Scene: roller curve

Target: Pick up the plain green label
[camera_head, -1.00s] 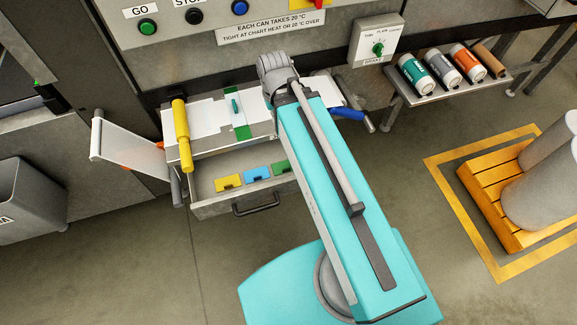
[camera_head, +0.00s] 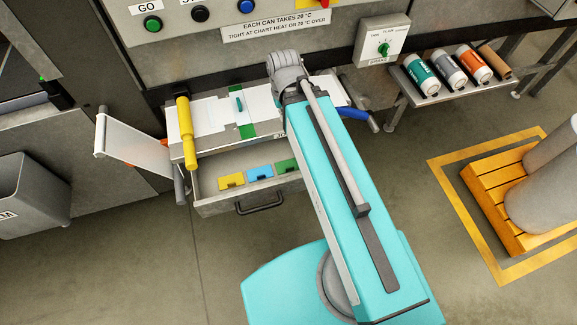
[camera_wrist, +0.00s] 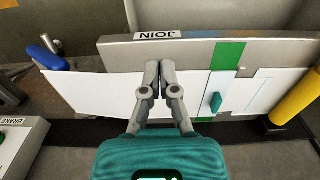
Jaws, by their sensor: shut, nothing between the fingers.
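A green label (camera_head: 285,166) with a dark mark lies in the open drawer at the right of a blue label (camera_head: 260,172) and a yellow label (camera_head: 231,180). My arm partly covers that end of the drawer. Whether the green label is plain is too small to tell. In the wrist view my gripper (camera_wrist: 160,66) is shut and empty, above the white sheet (camera_wrist: 95,95) on the bench top. A green band (camera_wrist: 225,58) crosses the bench top to the right of the fingers. A small green tab (camera_wrist: 215,102) stands near it. In the head view my gripper's fingers are hidden.
The drawer (camera_head: 225,206) stands open below the bench top. A yellow roller (camera_head: 186,135) lies at the bench's left end and a blue handle (camera_wrist: 46,57) at its other end. A brake box (camera_head: 383,42) and a shelf of cans (camera_head: 436,93) are to the right.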

